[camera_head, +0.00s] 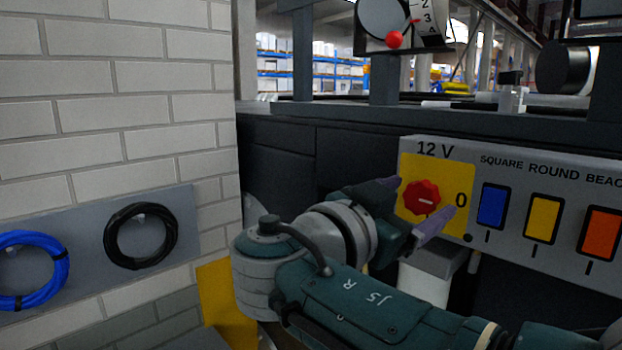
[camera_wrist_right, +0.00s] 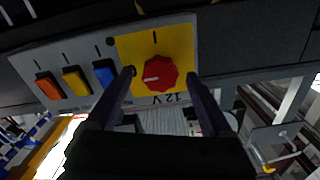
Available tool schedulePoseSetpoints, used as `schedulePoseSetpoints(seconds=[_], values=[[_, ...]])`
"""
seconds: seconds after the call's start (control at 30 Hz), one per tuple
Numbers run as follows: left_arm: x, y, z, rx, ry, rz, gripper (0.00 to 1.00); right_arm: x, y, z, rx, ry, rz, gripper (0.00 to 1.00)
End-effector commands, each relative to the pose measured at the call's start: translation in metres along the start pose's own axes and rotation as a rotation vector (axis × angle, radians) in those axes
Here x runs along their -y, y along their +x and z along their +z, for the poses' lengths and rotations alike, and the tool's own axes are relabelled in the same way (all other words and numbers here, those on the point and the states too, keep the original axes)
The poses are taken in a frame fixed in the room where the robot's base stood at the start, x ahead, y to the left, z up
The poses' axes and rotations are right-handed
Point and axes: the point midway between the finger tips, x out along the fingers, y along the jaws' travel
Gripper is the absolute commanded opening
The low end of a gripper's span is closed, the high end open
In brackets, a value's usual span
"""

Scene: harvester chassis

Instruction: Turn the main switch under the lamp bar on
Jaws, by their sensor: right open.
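The main switch is a red rotary knob (camera_head: 422,197) on a yellow plate (camera_head: 464,175) marked 12 V, with a 0 to its right. Its white mark points right, toward the 0. The knob (camera_wrist_right: 162,72) also shows in the right wrist view, turned over, with its white mark pointing left and a line mark on the plate above it. My right gripper (camera_head: 424,198) is open, with one finger on each side of the knob. In the right wrist view the fingertips (camera_wrist_right: 160,75) flank the knob with gaps; contact cannot be told. My left gripper is not in view.
On the same grey panel are a blue switch (camera_head: 492,206), a yellow switch (camera_head: 542,218) and an orange switch (camera_head: 600,233). A dial with a red ball (camera_head: 395,40) hangs above. A brick wall (camera_head: 120,90) with coiled cables stands at the left.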

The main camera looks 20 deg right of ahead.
Motion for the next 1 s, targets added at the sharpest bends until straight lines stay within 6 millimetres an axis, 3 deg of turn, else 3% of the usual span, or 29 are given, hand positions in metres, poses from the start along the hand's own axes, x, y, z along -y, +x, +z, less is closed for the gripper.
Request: schedulePoseSetpoints(seconds=[0.27, 1.0], values=[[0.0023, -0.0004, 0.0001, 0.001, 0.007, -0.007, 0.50, -0.0004, -0.0010, 0.0005, 0.001, -0.001, 0.000, 0.85], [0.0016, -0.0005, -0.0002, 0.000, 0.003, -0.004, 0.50, -0.0003, -0.0005, 0.0002, 0.001, 0.000, 0.000, 0.03]])
